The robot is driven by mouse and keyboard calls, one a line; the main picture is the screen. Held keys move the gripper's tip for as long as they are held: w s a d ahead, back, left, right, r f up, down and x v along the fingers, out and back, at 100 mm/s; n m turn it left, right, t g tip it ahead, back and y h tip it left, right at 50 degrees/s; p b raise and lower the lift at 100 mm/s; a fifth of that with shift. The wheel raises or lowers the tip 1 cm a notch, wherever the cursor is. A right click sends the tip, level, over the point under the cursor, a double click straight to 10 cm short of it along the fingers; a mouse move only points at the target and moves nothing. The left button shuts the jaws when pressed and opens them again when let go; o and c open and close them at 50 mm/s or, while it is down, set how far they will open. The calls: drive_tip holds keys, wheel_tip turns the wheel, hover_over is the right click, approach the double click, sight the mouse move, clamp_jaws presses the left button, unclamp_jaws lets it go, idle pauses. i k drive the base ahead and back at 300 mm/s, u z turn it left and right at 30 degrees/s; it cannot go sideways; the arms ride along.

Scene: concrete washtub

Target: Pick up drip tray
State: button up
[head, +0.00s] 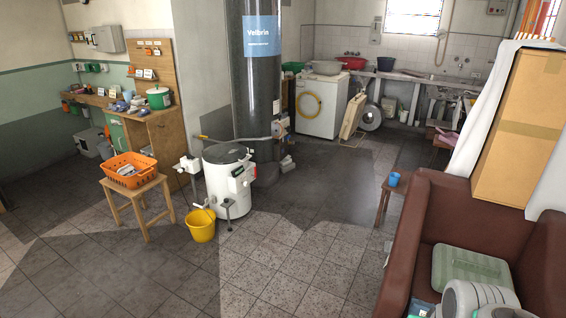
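I cannot make out with certainty which thing is the drip tray. A flat, pale green, tray-like piece (470,269) with rounded corners lies on the seat of the brown armchair (403,245) at the right; it may be the tray. White rounded parts at the bottom right edge look like my own arm and cover part of the seat. My gripper's fingers do not show.
An orange basket (118,178) stands on a wooden stool (157,189), with a yellow bucket (201,231) and white tank (221,178) beside it. A dark column (249,98) rises behind. A tall cardboard box (525,125) stands by the armchair. The middle floor is clear.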

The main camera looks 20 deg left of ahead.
sight(288, 160)
drive_tip(key=u, duration=0.8)
drive_tip(key=i, duration=3.9)
drive_tip(key=z, duration=1.15)
drive_tip(key=i, duration=4.05)
drive_tip(key=u, duration=2.85)
